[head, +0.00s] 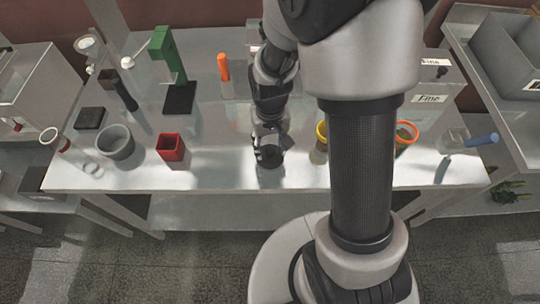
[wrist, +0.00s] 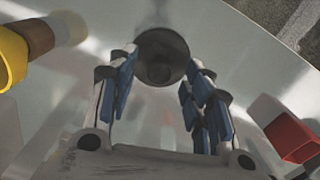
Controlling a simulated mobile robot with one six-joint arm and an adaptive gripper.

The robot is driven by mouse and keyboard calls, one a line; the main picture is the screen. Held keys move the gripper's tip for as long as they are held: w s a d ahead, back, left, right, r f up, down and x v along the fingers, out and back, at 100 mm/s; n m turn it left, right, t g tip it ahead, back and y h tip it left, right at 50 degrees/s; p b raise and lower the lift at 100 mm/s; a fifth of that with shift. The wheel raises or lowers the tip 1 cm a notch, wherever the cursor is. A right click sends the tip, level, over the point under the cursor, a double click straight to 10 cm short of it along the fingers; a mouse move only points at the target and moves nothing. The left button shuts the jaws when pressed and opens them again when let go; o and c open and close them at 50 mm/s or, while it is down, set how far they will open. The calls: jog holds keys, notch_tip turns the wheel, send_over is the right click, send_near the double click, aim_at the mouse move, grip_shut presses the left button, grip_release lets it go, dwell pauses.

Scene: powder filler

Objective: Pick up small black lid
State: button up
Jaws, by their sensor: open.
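The small black lid (wrist: 162,56) is a dark round disc with a raised knob in its middle. In the wrist view it lies on the steel table just beyond my fingertips, between the two fingers. My gripper (wrist: 163,75) is open, with blue pads on both fingers, and points down at the lid. In the head view my gripper (head: 268,150) is above the front middle of the table, and the dark lid (head: 270,160) shows just below it. I cannot tell the exact height of the fingertips over the lid.
A red square cup (head: 170,147) and a grey bowl (head: 116,142) stand to the left. A yellow-rimmed container (head: 321,133) stands to the right, and an orange-rimmed one (head: 406,133) farther right. A green stand (head: 168,57) is at the back left. The table's front edge (head: 230,190) is close.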

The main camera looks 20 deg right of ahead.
aim_at(272, 158)
notch_tip(272, 158, down, 2)
jog(key=shift+f, duration=0.25)
jog(key=shift+c, duration=0.3)
jog(key=c, duration=0.9)
jog(key=shift+r, duration=0.15)
